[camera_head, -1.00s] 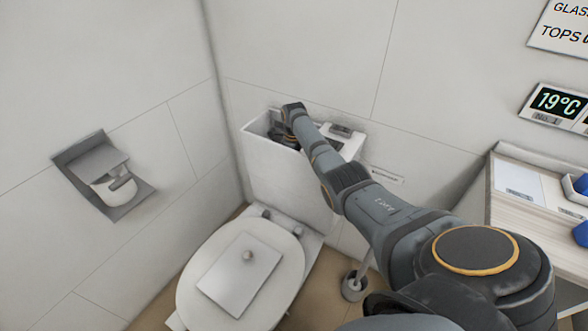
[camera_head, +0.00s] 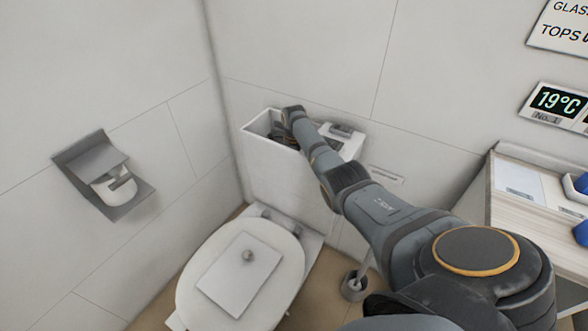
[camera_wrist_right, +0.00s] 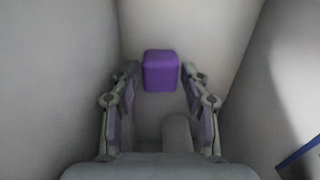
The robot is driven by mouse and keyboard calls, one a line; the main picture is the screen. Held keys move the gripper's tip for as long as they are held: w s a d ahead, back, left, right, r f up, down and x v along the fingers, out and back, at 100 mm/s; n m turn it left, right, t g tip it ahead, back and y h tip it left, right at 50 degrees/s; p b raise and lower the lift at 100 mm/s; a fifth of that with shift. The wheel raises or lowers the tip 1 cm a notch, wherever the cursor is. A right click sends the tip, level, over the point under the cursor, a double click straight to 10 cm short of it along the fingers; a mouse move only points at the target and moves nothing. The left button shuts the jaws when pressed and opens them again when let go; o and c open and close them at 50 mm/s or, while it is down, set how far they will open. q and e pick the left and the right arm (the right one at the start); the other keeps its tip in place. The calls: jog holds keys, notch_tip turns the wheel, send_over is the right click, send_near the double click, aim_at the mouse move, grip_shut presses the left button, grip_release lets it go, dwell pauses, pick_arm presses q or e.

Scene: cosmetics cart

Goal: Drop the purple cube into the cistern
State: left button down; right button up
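The cistern (camera_head: 285,170) is the white open-topped tank behind the toilet. My right arm reaches into its opening in the head view, where the gripper's fingers are mostly hidden by the wrist and rim. The wrist view shows the purple cube (camera_wrist_right: 160,71) inside the cistern's pale walls (camera_wrist_right: 185,25). My right gripper (camera_wrist_right: 162,75) is open, with a narrow gap between each finger and the cube. The cube lies at or just past the fingertips; I cannot tell whether it is resting on anything. My left gripper is not in view.
The cistern lid (camera_head: 342,134) covers the right part of the tank top. The toilet's closed seat lid (camera_head: 215,255) is below, with a flat plate (camera_head: 240,273) on it. A paper holder (camera_head: 103,175) is on the left wall. A counter (camera_head: 530,215) stands at right.

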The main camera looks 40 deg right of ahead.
jog(key=shift+r, duration=0.1)
jog(key=shift+r, duration=0.35)
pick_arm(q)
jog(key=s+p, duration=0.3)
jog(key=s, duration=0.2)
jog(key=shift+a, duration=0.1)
pick_arm(e)
notch_tip(320, 180, up, 12)
jog(key=shift+r, duration=0.2)
